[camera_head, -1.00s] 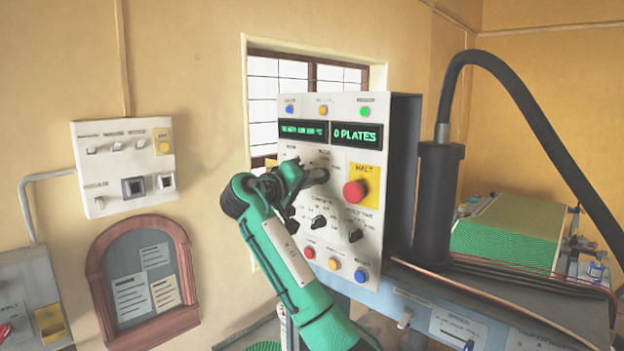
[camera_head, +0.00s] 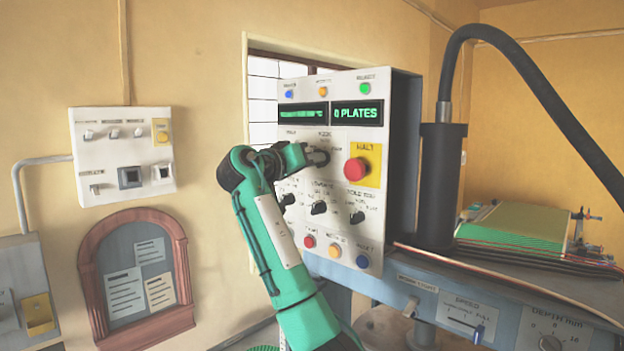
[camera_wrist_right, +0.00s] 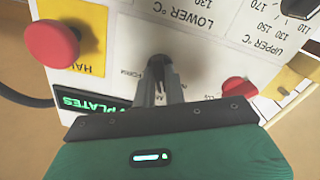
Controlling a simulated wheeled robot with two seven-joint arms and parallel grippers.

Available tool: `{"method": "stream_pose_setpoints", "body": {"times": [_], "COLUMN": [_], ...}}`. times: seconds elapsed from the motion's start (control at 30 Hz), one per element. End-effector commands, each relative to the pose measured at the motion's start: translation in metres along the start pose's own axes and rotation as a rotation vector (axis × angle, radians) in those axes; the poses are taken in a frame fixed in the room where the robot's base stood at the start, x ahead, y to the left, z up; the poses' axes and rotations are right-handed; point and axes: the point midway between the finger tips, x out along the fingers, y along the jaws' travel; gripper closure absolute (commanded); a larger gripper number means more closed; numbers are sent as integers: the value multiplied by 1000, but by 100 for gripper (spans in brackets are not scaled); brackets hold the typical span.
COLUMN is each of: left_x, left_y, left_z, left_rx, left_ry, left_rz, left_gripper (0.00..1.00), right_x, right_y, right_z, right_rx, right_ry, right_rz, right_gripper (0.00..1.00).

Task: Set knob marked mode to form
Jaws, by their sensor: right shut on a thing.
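The white control panel (camera_head: 300,225) faces me in the head view. My right gripper (camera_head: 322,157) is at the panel's upper middle, left of the red HALT button (camera_head: 355,169). In the right wrist view, my right gripper (camera_wrist_right: 158,82) is shut on a small dark knob (camera_wrist_right: 158,66), with a "FORM" label partly readable beside it. The fingers hide most of this knob and its other markings. The HALT button (camera_wrist_right: 52,44) also shows there at upper left. My left gripper is not in view.
Other black knobs (camera_head: 319,207) and (camera_head: 357,217) sit lower on the panel. Coloured push buttons (camera_head: 335,250) line its bottom. A black column with a hose (camera_head: 440,180) stands at right. A wall switch box (camera_head: 122,155) is at left.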

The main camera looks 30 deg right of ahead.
Motion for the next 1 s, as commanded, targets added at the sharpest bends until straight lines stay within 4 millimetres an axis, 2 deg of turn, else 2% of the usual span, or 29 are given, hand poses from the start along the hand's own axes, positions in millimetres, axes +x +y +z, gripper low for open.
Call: {"method": "stream_pose_setpoints", "body": {"times": [0.03,0.4,1.0], "left_x": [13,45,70], "left_y": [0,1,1], "left_z": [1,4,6], "left_rx": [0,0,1], "left_ry": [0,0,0], "left_rz": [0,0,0], "left_gripper": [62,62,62], "right_x": [0,0,0], "right_y": [-4,-3,-3], "right_z": [6,4,1], "right_rx": [44,395,964], "right_ry": [-1,-2,-2], "right_rz": [-1,-2,-1], "right_gripper": [100,100,100]}}
